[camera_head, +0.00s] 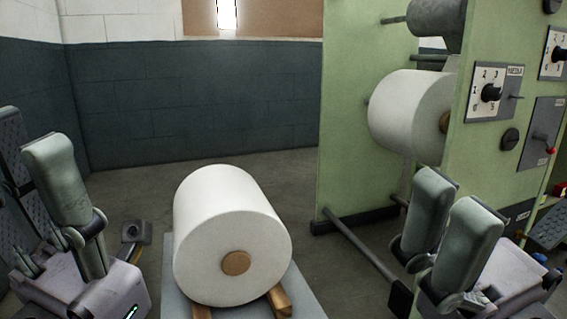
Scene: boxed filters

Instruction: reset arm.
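My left gripper (62,180) is at the left edge of the head view, pointing up. One grey-green finger shows clearly; the other is hidden or cannot be made out, so its opening cannot be judged. My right gripper (452,205) is at the lower right, also pointing up. Its two grey-green fingers stand apart with nothing seen between them. A large white roll (225,225) with a brown core lies between the grippers, clear of both in the picture.
The roll rests on wooden blocks (279,300) on a grey platform (303,292). A green machine (360,110) with dials, a lever and a mounted white roll (408,110) stands at the right, behind my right gripper. Bare floor (290,175) lies behind the front roll.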

